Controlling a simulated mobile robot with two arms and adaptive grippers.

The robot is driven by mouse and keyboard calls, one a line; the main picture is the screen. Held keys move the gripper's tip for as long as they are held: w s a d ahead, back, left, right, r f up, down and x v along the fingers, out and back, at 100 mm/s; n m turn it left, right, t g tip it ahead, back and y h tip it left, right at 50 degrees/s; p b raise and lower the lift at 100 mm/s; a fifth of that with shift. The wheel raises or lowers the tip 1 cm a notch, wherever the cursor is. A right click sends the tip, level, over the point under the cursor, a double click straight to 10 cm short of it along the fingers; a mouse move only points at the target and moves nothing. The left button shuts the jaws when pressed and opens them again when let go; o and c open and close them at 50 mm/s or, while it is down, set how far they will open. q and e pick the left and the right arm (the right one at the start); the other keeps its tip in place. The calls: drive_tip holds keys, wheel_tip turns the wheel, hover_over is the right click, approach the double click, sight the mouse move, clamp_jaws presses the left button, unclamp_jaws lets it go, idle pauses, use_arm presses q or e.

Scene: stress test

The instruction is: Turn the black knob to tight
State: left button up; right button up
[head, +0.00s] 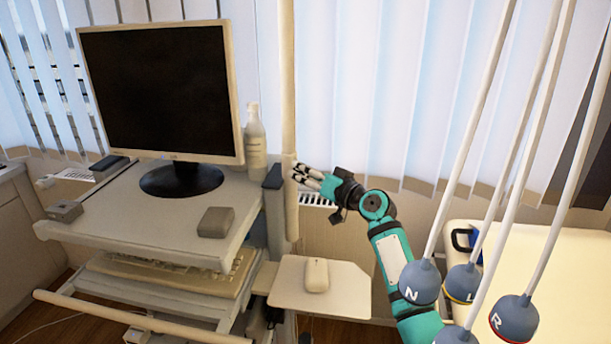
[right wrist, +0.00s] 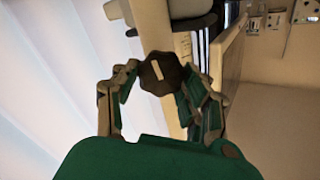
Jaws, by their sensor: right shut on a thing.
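The black knob (right wrist: 163,75) shows in the right wrist view as a dark, lobed disc with a pale bar mark across its face. The bar is slightly tilted from upright in that picture. My right gripper (right wrist: 158,84) is shut on the knob, with its fingers on either side of the rim. In the head view my right gripper (head: 301,173) reaches left to the pale pole (head: 290,100) beside the cart. The fingers hide the knob there. No tight or loose label is readable. My left gripper is not in view.
A cart (head: 110,222) with a monitor (head: 160,90), a white bottle (head: 255,140) and a grey box (head: 215,222) stands left. A mouse (head: 317,275) lies on a small side shelf (head: 345,292). Cables with blue-grey bulbs (head: 419,281) hang at right, close to my right arm.

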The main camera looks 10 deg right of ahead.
drive_tip(key=shift+w+d+f+m+p, duration=0.1)
drive_tip(key=shift+m+p, duration=0.4)
drive_tip(key=shift+m, duration=1.5)
drive_tip(key=shift+s+f+m+p, duration=0.1)
drive_tip(key=shift+m+p, duration=0.45)
drive_tip(key=shift+m, duration=1.45)
drive_tip(key=shift+w+d+f+m+p, duration=0.1)
drive_tip(key=shift+m+p, duration=0.4)
drive_tip(key=shift+m, duration=1.5)
drive_tip(key=o, duration=1.1)
